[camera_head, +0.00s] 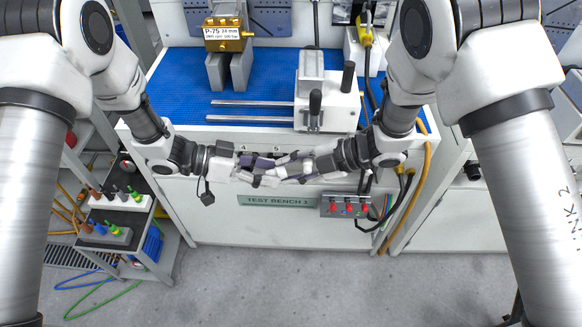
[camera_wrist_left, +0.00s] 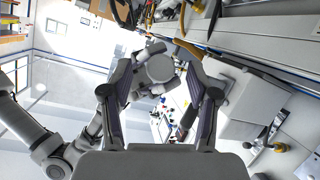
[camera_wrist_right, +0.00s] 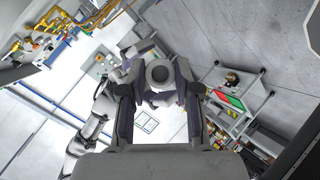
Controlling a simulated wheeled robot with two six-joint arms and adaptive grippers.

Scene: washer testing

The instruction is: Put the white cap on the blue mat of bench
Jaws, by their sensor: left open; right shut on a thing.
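The white cap (camera_head: 308,166) is held between the fingers of my right gripper (camera_head: 300,168), in front of the bench's front face. In the right wrist view the cap (camera_wrist_right: 159,73) shows as a pale ring with a dark hole between the shut-in fingers. My left gripper (camera_head: 268,170) is open and meets the right one, their fingers overlapping in the head view. In the left wrist view the cap (camera_wrist_left: 160,68) shows as a round pale face between the spread left fingers; contact cannot be told. The blue mat (camera_head: 180,97) covers the bench top behind both grippers.
A brass block on a grey stand (camera_head: 228,45) stands at the mat's back. A white fixture with black handles (camera_head: 325,100) and two metal rods (camera_head: 250,103) occupy the mat's right and front. The mat's left part is clear. A red-button box (camera_head: 346,206) hangs on the bench front.

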